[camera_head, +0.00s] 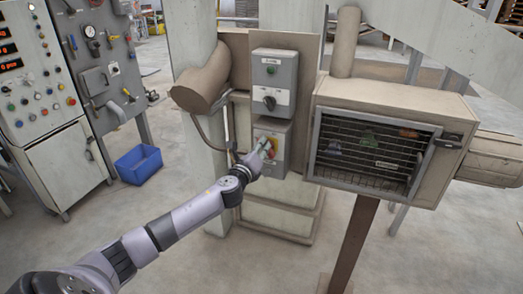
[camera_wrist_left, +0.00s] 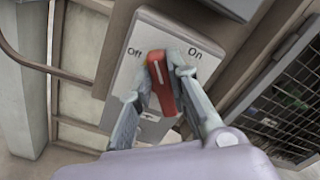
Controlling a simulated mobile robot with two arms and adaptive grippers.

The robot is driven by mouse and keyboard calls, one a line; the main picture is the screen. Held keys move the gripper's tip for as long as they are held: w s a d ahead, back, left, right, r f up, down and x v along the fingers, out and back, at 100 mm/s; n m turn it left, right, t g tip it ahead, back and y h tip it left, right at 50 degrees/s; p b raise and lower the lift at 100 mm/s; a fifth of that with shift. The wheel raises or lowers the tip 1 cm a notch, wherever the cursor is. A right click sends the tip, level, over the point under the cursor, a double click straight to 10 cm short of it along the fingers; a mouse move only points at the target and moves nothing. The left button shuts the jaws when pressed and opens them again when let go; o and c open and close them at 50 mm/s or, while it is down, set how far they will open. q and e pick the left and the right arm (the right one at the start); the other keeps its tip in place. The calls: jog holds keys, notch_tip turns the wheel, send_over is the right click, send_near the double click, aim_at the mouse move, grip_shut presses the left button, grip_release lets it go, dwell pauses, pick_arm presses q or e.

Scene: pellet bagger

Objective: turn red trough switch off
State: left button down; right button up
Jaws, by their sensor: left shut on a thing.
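The red trough switch (camera_wrist_left: 161,90) is a red knob with a white line on a grey switch box. The box carries the labels "Off" at upper left and "On" at upper right in the left wrist view. The white line points up and slightly left, between the two labels. My left gripper (camera_head: 264,148) is at the lower grey box (camera_head: 283,128) on the post in the head view, and its fingers hide most of the knob there. In the left wrist view its two fingers are closed on both sides of the knob. My right gripper is not in view.
Above is another grey box (camera_head: 272,72) with a black knob. A beige housing with a wire grille (camera_head: 375,150) stands close to the right. A cable (camera_head: 203,135) runs left of the switch box. A blue bin (camera_head: 138,164) sits on the floor beside control cabinets at left.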

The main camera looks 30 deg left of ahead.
pick_arm(q)
jog(key=shift+s+a+f+n+b, duration=0.15)
jog(key=shift+f+n+b, duration=0.2)
jog(key=shift+n, duration=1.35)
jog(key=shift+w+a+f+n+b, duration=0.15)
jog(key=shift+n+b, duration=0.25)
jog(key=shift+n, duration=1.3)
jog(key=shift+s+a+f+n+b, duration=0.1)
jog(key=shift+f+n+b, duration=0.3)
jog(key=shift+n, duration=1.3)
jog(key=c, duration=1.5)
grip_release()
jog(key=v, duration=1.2)
jog(key=shift+r, duration=0.1)
